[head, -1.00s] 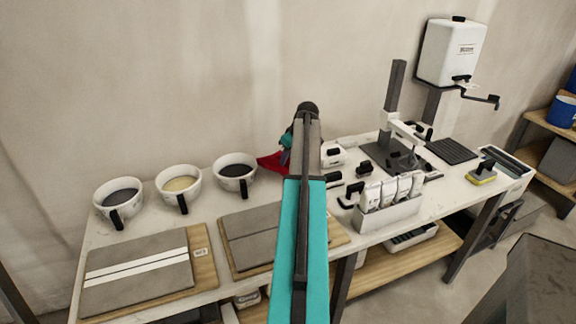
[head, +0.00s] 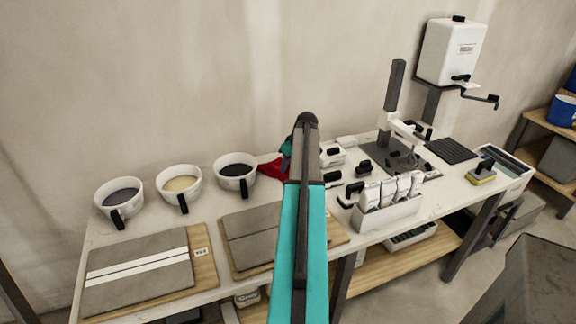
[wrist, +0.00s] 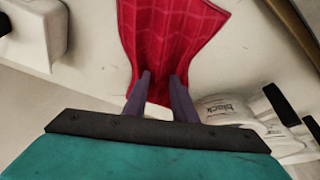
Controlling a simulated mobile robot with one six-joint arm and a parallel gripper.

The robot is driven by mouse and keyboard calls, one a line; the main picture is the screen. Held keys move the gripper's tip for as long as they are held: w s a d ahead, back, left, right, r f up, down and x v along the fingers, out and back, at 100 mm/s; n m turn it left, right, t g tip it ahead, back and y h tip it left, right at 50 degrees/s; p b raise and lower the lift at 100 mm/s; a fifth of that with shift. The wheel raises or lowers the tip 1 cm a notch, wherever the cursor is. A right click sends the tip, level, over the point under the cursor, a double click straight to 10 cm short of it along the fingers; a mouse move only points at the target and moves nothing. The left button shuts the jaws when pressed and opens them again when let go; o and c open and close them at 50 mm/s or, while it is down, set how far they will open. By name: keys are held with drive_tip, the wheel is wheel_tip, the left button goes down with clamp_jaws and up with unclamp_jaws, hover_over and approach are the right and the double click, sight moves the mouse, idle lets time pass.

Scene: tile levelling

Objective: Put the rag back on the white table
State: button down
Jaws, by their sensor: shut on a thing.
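The red rag (wrist: 172,35) hangs between the fingertips of my gripper (wrist: 162,84) in the wrist view. The gripper is shut on the rag's near end, and the rest spreads away from it over the white surface. In the head view a part of the red rag (head: 272,169) shows just left of my arm, right of the black-filled cup. My arm hides the fingers and most of the rag there. The white table (head: 90,245) runs along the wall beneath. I cannot tell how much of the rag touches the tabletop.
Cups with dark grey (head: 119,200), cream (head: 179,188) and black (head: 235,174) contents stand along the back left. Tile boards (head: 205,270) lie in front of them. A stand (head: 393,105), small black-handled tools and a box of white packets (head: 388,214) occupy the right.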

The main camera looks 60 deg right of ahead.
drive_tip(key=shift+f, duration=0.15)
drive_tip(key=c, duration=1.5)
unclamp_jaws()
drive_tip(key=shift+o, duration=0.2)
drive_tip(key=b+v, duration=0.1)
drive_tip(key=v, duration=1.1)
drive_tip(key=shift+r+b, duration=0.2)
drive_tip(key=shift+b, duration=0.15)
